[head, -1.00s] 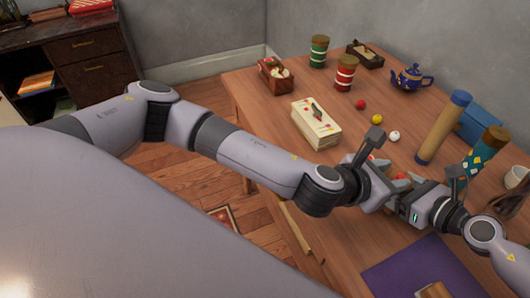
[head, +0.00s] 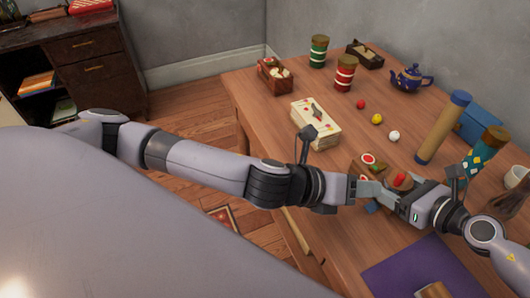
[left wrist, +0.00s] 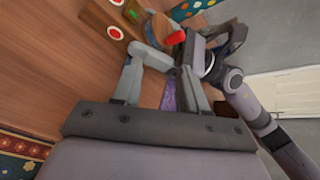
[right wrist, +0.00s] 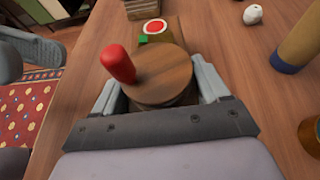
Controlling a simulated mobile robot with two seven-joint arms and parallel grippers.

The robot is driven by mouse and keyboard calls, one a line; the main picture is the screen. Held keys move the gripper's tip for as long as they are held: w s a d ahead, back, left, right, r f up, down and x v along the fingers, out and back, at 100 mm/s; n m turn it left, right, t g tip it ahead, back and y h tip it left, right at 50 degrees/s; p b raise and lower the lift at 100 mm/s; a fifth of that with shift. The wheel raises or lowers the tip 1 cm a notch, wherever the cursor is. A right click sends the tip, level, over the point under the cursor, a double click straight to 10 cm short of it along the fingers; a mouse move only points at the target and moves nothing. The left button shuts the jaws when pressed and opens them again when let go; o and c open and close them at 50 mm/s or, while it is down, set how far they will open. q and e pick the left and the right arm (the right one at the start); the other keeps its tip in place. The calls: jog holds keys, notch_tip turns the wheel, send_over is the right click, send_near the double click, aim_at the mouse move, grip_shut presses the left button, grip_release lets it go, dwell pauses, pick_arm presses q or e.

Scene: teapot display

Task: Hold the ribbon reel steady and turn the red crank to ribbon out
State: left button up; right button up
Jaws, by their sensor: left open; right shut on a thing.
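The wooden ribbon reel (right wrist: 165,80) has a round top with a red crank knob (right wrist: 117,63) standing on it. My right gripper (right wrist: 158,98) is shut on the reel, one finger on each side. In the head view the reel is partly hidden by the grippers, and its red knob (head: 399,178) shows between them. My left gripper (head: 372,193) is open just left of the reel. In the left wrist view, the open left fingers (left wrist: 160,62) are empty, with the red knob (left wrist: 176,38) beyond them.
A wooden block with red round marks (head: 369,160) stands behind the grippers. A card stack (head: 316,123), white ball (head: 394,136), tan cylinder (head: 443,128) and patterned canister (head: 483,155) stand farther back. A purple mat (head: 405,268) lies at the front.

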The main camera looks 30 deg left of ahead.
aim_at(389, 183)
pick_arm(q)
jog(key=a+f+n, duration=0.1)
jog(key=n, duration=0.1)
jog(key=w+a+f+n+h, duration=0.1)
jog(key=n, duration=0.1)
jog(key=a+f+n, duration=0.1)
jog(key=n, duration=0.2)
jog(key=shift+w+a+f+h, duration=0.15)
jog(key=shift+w+h, duration=0.15)
jog(key=shift+w, duration=0.1)
jog(key=a+n, duration=0.1)
jog(key=n, duration=0.1)
jog(key=a+f+n, duration=0.1)
jog(key=a+n, duration=0.1)
jog(key=w+a+f+n, duration=0.1)
jog(key=shift+a+n+t+h, duration=0.4)
jog(key=a+n+t, duration=0.1)
jog(key=a+n, duration=0.2)
jog(key=a, duration=0.1)
jog(key=a+f+n+t, duration=0.1)
jog(key=a+n, duration=0.3)
jog(key=a+n+t, duration=0.1)
jog(key=a+n, duration=0.2)
jog(key=a, duration=0.2)
jog(key=shift+f+t, duration=0.3)
jog(key=shift+s+a+n, duration=0.15)
jog(key=shift+a+n, duration=0.45)
